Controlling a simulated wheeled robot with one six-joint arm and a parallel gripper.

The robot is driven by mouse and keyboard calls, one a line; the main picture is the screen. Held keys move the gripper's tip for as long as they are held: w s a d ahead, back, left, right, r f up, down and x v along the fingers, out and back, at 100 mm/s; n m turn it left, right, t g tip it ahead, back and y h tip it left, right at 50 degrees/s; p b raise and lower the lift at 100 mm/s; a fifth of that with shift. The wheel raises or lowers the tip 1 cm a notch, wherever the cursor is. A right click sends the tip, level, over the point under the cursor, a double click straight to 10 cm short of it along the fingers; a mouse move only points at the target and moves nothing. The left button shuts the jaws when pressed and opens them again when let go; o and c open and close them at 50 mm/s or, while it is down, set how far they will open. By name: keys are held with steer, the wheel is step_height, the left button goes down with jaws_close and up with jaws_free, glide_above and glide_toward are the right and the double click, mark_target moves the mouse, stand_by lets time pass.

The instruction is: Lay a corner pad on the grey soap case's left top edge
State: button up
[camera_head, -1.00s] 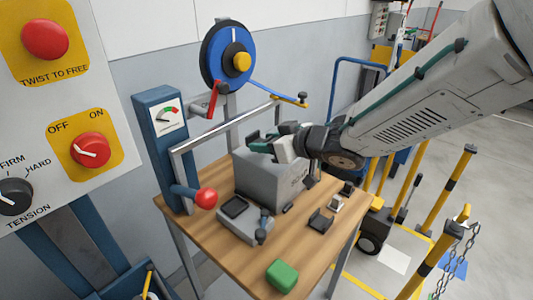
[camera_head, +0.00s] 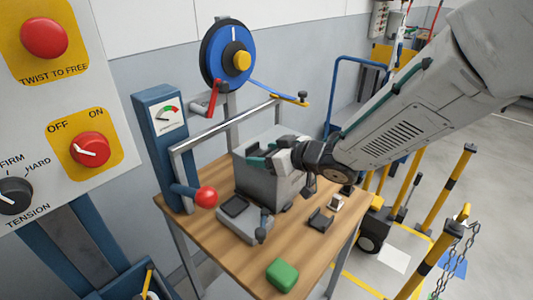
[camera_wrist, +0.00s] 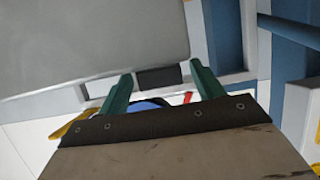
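The grey soap case (camera_head: 262,182) stands on the wooden table, and its large grey top (camera_wrist: 80,40) fills the upper left of the wrist view. My gripper (camera_head: 258,155) is at the case's top in the head view. In the wrist view its two green fingers (camera_wrist: 162,78) stand apart. A dark corner pad (camera_wrist: 160,77) shows between the fingertips at the edge of the grey top, with a gap on each side. I cannot tell whether the pad touches the case.
Dark corner pads (camera_head: 320,221) and a small white-topped piece (camera_head: 336,202) lie on the table (camera_head: 240,265) at right. A metal bar (camera_head: 225,127) and blue reel (camera_head: 228,55) stand behind.

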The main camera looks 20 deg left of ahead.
steer(key=shift+r, duration=0.3)
steer(key=v, duration=1.2)
